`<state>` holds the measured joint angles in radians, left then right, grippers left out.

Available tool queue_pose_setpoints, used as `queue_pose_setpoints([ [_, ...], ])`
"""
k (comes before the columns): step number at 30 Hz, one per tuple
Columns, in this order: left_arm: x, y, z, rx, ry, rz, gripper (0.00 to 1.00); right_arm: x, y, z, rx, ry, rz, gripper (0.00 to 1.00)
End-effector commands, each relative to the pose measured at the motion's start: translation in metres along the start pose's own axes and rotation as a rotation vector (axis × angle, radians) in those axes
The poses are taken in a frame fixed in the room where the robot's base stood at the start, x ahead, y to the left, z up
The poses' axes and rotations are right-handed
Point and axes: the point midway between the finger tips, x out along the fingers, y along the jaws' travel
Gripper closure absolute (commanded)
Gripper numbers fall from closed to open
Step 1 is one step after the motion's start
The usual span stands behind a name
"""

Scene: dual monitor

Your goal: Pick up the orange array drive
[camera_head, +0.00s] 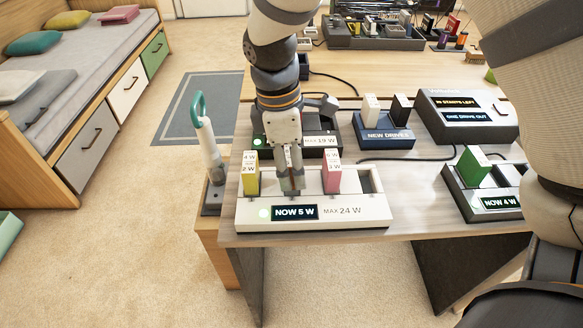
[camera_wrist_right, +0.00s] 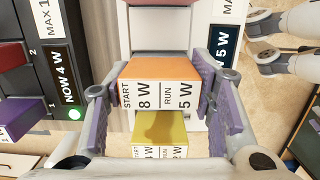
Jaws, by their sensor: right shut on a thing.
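The orange array drive (camera_wrist_right: 158,70), labelled START 8 W and RUN 5 W, sits between the two purple-padded fingers of my right gripper (camera_wrist_right: 160,95) in the right wrist view. The fingers are shut on its sides. In the head view my right gripper (camera_head: 291,188) points down over the white array box (camera_head: 380,212), between a yellow drive (camera_head: 250,178) and a pink drive (camera_head: 332,175). The fingers largely hide the orange drive there. I cannot tell whether its lower end is still in the slot. The box reads NOW 5 W, MAX 24 W, with a green light.
A dark MAX 19 W box (camera_head: 322,140) stands just behind the white one. A NEW DRIVES holder (camera_head: 385,136) with a white and a black drive is at back right. A NOW 4 W box (camera_head: 480,205) with a green drive is at right. A green-handled tool (camera_head: 205,140) stands left.

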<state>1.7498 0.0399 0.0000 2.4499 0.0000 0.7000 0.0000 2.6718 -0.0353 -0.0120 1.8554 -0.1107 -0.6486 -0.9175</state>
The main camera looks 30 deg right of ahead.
Motion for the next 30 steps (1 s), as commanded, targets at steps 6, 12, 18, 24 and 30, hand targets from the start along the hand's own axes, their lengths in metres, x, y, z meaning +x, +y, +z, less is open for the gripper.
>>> queue_pose_setpoints([
  [6,-0.023,0.001,-0.015,0.001,0.072,0.003,0.60,-0.061,-0.027,0.007,0.000,0.012,0.021,0.78],
  [12,-0.040,0.001,-0.026,0.001,0.128,0.005,0.60,-0.101,-0.090,0.015,-0.003,0.008,0.018,0.78],
  [18,-0.035,0.001,-0.023,0.000,0.113,0.004,0.60,-0.108,-0.135,0.017,-0.011,-0.006,-0.026,0.78],
  [24,-0.034,0.001,-0.022,0.001,0.110,0.004,0.60,-0.114,-0.140,0.018,-0.006,-0.001,-0.006,0.78],
  [30,-0.034,0.001,-0.022,0.000,0.109,0.004,0.60,-0.115,-0.140,0.018,0.007,0.001,0.003,0.78],
])
